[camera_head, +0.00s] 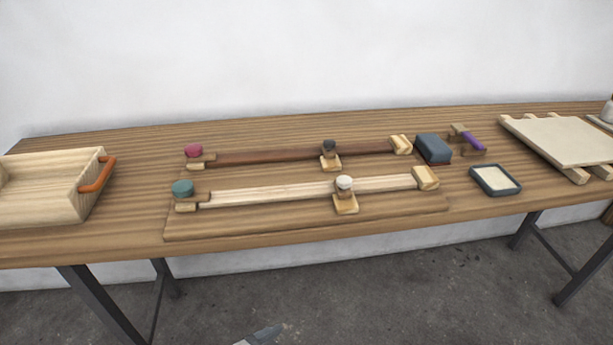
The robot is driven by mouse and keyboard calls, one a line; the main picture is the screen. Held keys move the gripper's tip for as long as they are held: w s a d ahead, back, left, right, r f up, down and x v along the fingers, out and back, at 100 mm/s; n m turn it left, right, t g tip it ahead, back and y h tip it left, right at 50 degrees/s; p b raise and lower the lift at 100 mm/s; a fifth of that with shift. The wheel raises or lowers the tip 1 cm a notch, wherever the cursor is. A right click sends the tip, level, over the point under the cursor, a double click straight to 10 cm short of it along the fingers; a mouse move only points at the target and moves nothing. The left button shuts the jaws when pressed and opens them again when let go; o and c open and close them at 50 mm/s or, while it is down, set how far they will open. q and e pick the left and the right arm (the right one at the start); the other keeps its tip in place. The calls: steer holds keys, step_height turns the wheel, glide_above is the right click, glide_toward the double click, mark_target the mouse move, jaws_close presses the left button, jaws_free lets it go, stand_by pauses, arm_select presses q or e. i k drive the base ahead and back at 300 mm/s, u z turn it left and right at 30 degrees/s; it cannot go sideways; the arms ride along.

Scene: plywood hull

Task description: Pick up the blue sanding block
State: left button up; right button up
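The blue sanding block (433,149) is a dark blue-grey block with rounded edges. It rests at the back right of the wooden workbench (136,189), just right of the end of the darker rail. Its top and front are in plain view.
Two clamped wooden strips (270,155) lie left of the block. A purple-handled piece (473,141) is close on its right. A shallow dark tray (494,180) is in front right. A pale panel (563,140) lies far right, and a wooden box (49,186) far left.

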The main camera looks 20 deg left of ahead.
mark_target(432, 148)
steer(key=z, duration=1.75)
steer(key=i, duration=1)
steer(key=u, duration=0.55)
